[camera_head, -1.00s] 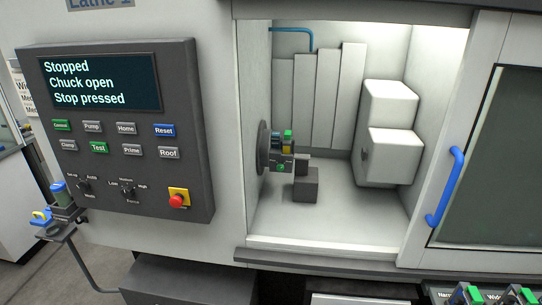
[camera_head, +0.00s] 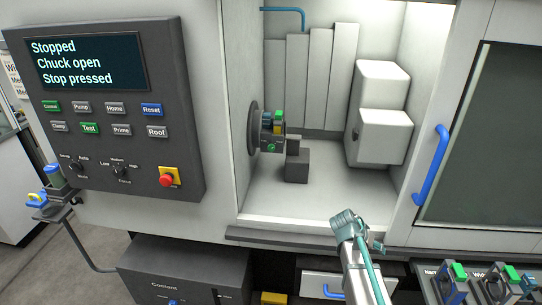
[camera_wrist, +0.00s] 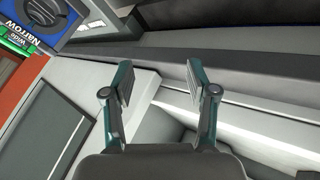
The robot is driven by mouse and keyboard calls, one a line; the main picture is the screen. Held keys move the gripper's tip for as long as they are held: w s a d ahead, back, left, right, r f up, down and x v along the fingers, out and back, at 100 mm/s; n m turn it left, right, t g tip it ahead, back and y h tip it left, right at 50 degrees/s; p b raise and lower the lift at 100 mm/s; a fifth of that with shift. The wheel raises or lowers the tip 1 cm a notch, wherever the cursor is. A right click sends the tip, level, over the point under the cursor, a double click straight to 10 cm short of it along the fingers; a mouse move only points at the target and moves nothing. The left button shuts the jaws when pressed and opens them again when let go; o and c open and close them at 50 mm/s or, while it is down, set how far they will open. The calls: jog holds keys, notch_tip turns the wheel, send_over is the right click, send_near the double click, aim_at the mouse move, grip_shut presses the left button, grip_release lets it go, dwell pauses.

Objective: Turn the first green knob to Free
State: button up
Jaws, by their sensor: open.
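The chuck (camera_head: 254,126) is on the left wall inside the open machine, in the head view. A small block with a green top and a small round green spot (camera_head: 272,147) sits at the chuck face. I cannot tell for sure which of these is the first green knob, and no Free label is readable. My gripper (camera_head: 343,216) is in front of the machine's lower sill, below and right of the chuck and well apart from it. In the wrist view my gripper (camera_wrist: 159,82) is open, with nothing between its fingers.
A dark block (camera_head: 297,166) stands below the chuck, and a white turret (camera_head: 384,137) is at the right inside. A door with a blue handle (camera_head: 430,180) is at the right. Holders with green and blue parts (camera_head: 456,272) sit at lower right. The control panel (camera_head: 100,190) is at left.

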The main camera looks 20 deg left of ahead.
jog(key=w+a+r+t+b, duration=0.3)
jog(key=w+a+r, duration=0.4)
jog(key=n+t+y+b, duration=0.7)
jog(key=t+y+b, duration=0.3)
jog(key=y+b, duration=0.15)
send_near(271, 148)
jog(key=shift+h, duration=0.35)
jog(key=p+x, duration=0.2)
jog(key=x, duration=0.7)
jog(key=shift+a, duration=0.2)
grip_shut()
